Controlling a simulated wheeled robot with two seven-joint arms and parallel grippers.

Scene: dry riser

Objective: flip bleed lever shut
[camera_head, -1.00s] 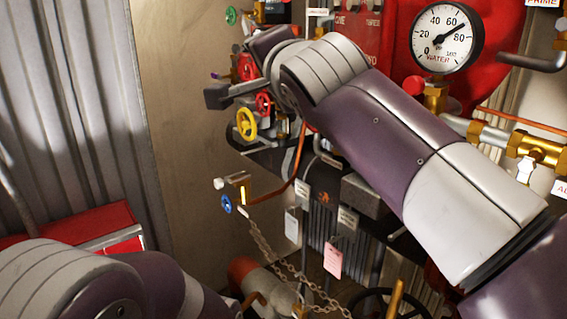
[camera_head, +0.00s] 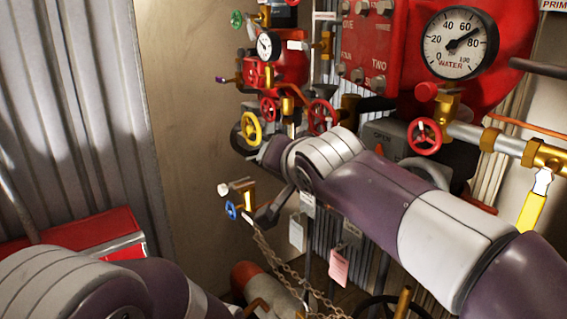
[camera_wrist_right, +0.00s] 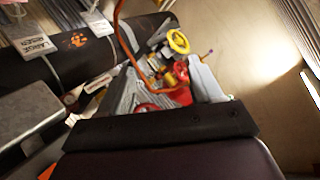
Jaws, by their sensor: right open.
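No label I can read names the bleed lever, so I cannot tell for sure which part it is. A yellow lever handle (camera_head: 531,212) hangs down from a brass valve (camera_head: 546,156) at the right of the head view. A small brass valve with a blue handwheel (camera_head: 231,210) is at the left, close to my right gripper (camera_head: 268,212). That gripper is partly hidden by its own arm. In the right wrist view my right gripper (camera_wrist_right: 170,72) is open, with red and yellow fittings beyond its fingers. My left gripper is outside the views.
A yellow handwheel (camera_head: 250,129), red handwheels and a small gauge (camera_head: 268,46) crowd the back wall. A red panel (camera_head: 372,50) and the water gauge (camera_head: 460,43) are above my right arm. A chain (camera_head: 285,262) and pink tag (camera_head: 339,268) hang below.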

